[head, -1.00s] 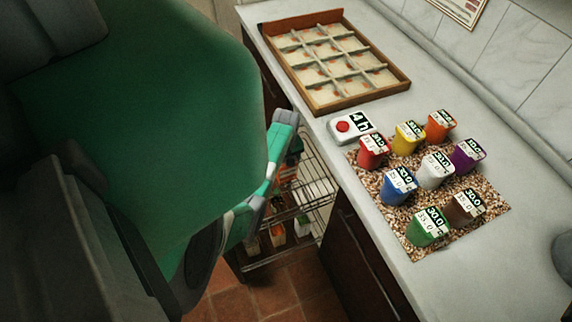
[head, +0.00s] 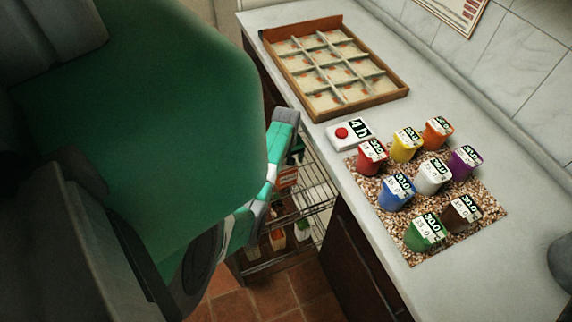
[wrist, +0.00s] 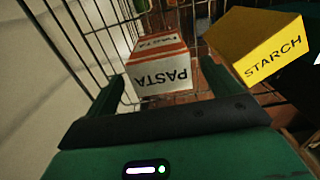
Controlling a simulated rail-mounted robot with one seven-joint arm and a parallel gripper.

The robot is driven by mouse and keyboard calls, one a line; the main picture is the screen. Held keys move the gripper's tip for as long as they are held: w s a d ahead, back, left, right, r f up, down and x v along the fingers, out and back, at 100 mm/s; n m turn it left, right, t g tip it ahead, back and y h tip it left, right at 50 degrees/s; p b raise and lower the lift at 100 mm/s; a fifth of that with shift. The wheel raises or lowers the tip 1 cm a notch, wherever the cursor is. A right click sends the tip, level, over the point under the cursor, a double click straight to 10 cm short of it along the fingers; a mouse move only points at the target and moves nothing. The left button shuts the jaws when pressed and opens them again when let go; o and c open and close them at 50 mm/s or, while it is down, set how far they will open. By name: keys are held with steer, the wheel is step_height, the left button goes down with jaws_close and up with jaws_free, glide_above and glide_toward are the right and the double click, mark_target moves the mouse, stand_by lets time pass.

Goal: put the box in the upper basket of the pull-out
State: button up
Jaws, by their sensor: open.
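The pasta box (wrist: 160,72), white with an orange-red band, lies between the fingers of my gripper (wrist: 163,82) in the wrist view. The gripper is open, with one green finger on each side of the box; I cannot tell whether either touches it. Wire mesh of a basket (wrist: 112,22) surrounds the box. In the head view, an orange-red and white box (head: 287,177) shows at the level of the upper basket (head: 318,188) of the pull-out, beside my arm.
A yellow starch box (wrist: 258,46) stands just right of the pasta box. Below, the lower basket (head: 262,266) holds several boxes. The counter (head: 400,130) to the right bears a divided wooden tray (head: 352,108), a white timer (head: 349,134) and several coloured cups.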

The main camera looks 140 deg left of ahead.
steer(key=shift+r+p, duration=0.45)
steer(key=shift+r, duration=1.4)
